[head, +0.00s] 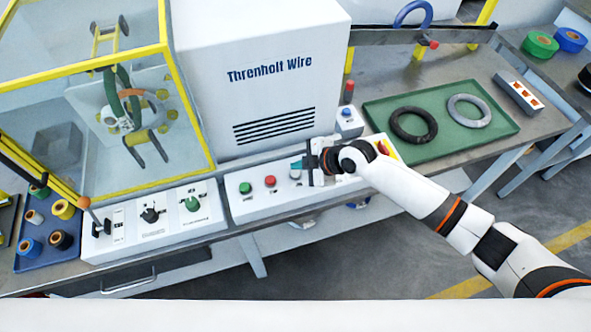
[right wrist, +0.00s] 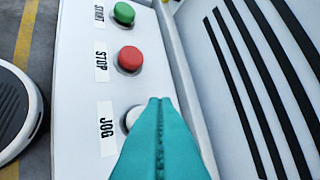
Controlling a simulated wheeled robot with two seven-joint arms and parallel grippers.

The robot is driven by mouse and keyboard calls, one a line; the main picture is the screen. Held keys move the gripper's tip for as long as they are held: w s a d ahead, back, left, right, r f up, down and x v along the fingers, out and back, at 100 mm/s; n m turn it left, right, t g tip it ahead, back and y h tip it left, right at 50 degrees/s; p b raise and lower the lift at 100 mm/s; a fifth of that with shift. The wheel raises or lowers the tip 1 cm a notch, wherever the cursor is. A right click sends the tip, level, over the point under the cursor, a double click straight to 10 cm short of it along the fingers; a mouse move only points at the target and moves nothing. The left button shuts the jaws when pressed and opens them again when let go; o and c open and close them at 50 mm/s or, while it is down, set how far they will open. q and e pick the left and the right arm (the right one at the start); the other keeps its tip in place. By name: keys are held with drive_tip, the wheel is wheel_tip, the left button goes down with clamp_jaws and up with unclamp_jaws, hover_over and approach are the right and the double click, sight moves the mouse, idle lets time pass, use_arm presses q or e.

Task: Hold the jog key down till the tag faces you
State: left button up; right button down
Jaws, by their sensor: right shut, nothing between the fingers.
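The jog key (head: 295,174) is a pale round button on the white control panel (head: 240,205), at the right of the green and red buttons. In the right wrist view the jog key (right wrist: 131,117) shows beside its JOG label, partly hidden by my fingers. My right gripper (head: 298,165) is shut and empty, its teal fingertips (right wrist: 160,101) at the key's edge. I cannot tell whether they touch it. Behind the yellow-framed guard, a dark green ring-shaped coil (head: 125,90) hangs in the machine with an orange patch on it. I see no readable tag. My left gripper is out of view.
The green START (right wrist: 124,13) and red STOP (right wrist: 130,58) buttons sit close by. A lever panel (head: 155,222) is to the left. The white Threnholt Wire cabinet (head: 270,75) rises behind. A green tray (head: 440,147) with two rings lies at right.

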sight(300, 176)
drive_tip(key=shift+r+p, duration=1.55)
drive_tip(key=shift+r, duration=0.8)
drive_tip(key=shift+f, duration=0.1)
